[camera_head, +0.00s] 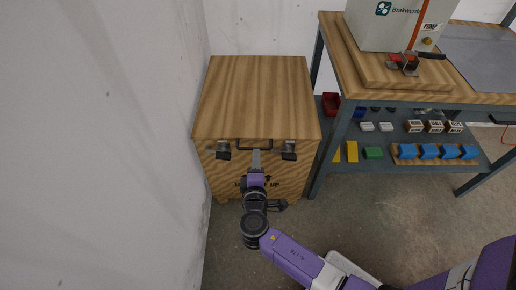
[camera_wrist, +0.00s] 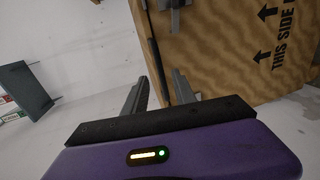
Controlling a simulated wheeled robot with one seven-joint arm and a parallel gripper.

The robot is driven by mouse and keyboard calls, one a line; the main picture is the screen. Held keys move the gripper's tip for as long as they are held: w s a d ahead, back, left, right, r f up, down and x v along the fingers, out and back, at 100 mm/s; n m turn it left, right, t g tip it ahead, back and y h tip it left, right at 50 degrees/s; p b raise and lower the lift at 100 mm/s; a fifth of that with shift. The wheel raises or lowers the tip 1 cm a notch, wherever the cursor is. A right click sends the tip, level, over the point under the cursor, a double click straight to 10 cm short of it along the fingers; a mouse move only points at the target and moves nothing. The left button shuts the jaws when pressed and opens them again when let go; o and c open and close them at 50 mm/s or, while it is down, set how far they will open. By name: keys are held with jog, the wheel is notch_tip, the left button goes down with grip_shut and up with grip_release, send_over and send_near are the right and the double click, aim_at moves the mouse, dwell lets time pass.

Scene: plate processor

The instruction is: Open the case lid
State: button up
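The wooden case (camera_head: 255,95) stands on the floor against the wall with its lid down. Its front carries a dark handle (camera_head: 241,140) between two latches, the left latch (camera_head: 223,151) and the right latch (camera_head: 289,151). My gripper (camera_head: 255,157) is in front of the case at the handle. In the wrist view my gripper (camera_wrist: 160,88) has its two fingers apart, with the dark handle bar (camera_wrist: 157,62) appearing between them. I cannot tell whether a finger touches the bar. The case front (camera_wrist: 235,45) with its printed arrows also shows there.
A workbench (camera_head: 335,60) with a machine (camera_head: 395,25) on top and a shelf (camera_head: 400,145) of small coloured parts stands close on the right. A white wall (camera_head: 100,140) is close on the left. Bare floor lies in front of the case.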

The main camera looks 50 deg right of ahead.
jog(key=shift+x, duration=3.15)
grip_shut()
